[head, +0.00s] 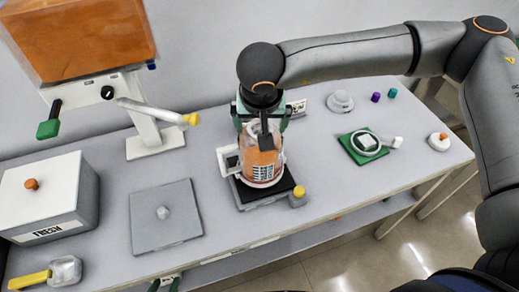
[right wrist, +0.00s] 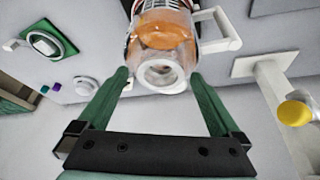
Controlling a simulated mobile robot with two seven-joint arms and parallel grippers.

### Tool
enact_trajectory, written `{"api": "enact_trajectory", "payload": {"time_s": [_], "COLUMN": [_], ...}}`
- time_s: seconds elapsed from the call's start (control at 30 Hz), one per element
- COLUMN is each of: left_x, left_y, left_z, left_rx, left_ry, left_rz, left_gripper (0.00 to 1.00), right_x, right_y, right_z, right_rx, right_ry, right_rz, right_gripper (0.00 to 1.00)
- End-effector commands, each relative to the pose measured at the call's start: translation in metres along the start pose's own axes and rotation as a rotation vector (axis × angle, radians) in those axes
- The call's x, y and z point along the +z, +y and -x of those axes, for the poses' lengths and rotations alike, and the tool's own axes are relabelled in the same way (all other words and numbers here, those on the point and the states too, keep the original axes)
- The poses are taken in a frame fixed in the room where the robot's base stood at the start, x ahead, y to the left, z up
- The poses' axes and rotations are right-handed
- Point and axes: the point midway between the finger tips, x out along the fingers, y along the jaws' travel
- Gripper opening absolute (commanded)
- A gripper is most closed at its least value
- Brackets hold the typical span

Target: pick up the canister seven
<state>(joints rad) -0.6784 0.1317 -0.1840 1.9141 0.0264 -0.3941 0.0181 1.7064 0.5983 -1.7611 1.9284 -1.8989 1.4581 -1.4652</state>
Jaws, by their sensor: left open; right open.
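A clear canister (head: 264,166) with orange contents, a barcode-like label and a white handle stands on a black-topped stand (head: 241,190) in the head view. I cannot read a number on it. My right gripper (head: 262,124) is above it, partly hidden by its wrist. In the right wrist view, the right gripper (right wrist: 159,74) is open, its green fingers on either side of the canister's round clear end (right wrist: 160,75), with gaps visible. The canister's handle (right wrist: 218,30) sticks out to the right there. My left gripper (head: 164,284) is open at the bottom edge, partly cut off.
A grey plate (head: 165,225) with a knob and a white box (head: 50,195) lie left. An orange-tank dispenser (head: 85,40) with a spout (head: 150,108) stands behind. A green pad (head: 350,150) and small caps (head: 384,95) are right. The table's front edge is near.

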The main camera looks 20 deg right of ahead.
Motion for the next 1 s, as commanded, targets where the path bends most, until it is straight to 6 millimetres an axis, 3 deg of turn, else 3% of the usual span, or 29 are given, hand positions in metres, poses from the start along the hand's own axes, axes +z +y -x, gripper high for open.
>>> {"api": "enact_trajectory", "payload": {"time_s": [0.23,1.0], "left_x": [0.0,0.0001], "left_y": [0.0,0.0002], "left_z": [0.0,0.0001], "left_rx": [0.0,0.0], "left_ry": [0.0,0.0], "left_rz": [0.0,0.0], "left_gripper": [0.5,0.5], "right_x": [-0.0001,-0.0001], "right_y": [-0.0003,-0.0003], "right_z": [-0.0018,-0.0014], "right_rx": [-0.001,-0.001], "right_ry": [0.001,0.001], "right_rz": [0.0,0.0], "right_gripper": [1.0,0.13]}}
